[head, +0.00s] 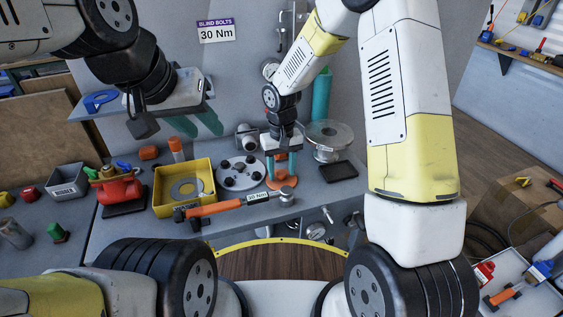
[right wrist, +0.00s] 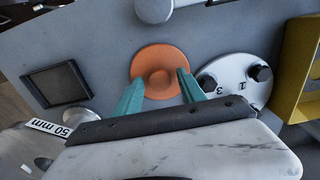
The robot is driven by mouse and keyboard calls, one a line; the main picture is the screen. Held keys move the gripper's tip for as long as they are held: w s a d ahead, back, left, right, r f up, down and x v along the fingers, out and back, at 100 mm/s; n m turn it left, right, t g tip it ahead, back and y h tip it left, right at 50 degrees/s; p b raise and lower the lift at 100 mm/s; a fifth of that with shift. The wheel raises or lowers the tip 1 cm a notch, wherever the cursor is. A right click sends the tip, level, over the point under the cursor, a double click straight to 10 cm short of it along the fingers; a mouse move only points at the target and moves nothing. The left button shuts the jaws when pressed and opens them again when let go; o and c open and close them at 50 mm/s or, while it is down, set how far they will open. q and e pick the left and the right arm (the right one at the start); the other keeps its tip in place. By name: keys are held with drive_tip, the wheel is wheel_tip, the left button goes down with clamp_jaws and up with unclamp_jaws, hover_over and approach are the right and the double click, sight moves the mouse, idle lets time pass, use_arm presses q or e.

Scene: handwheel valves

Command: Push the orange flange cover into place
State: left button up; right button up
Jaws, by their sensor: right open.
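The orange flange cover (head: 280,184) lies at the front middle of the grey bench; in the right wrist view it is a round disc (right wrist: 150,57) with a raised centre knob. My right gripper (head: 281,174) is over it, open, with its teal fingers apart. In the right wrist view the fingertips of the right gripper (right wrist: 158,80) stand on either side of the knob, and I see no clear grip on it. I cannot tell whether the cover is seated. My left gripper (head: 197,128) hangs open and empty at the back left, its teal fingers apart.
Left of the cover is a white numbered disc (head: 232,182) with black knobs, beside a yellow tray (head: 169,174). An orange-handled torque wrench (head: 214,207) lies along the front edge. A silver flange (head: 331,132) and a black square tray (head: 338,171) are to the right.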

sight(282, 172)
clamp_jaws()
drive_tip(key=shift+r, duration=0.1)
drive_tip(key=shift+r, duration=2.95)
drive_tip(key=c, duration=0.8)
unclamp_jaws()
clamp_jaws()
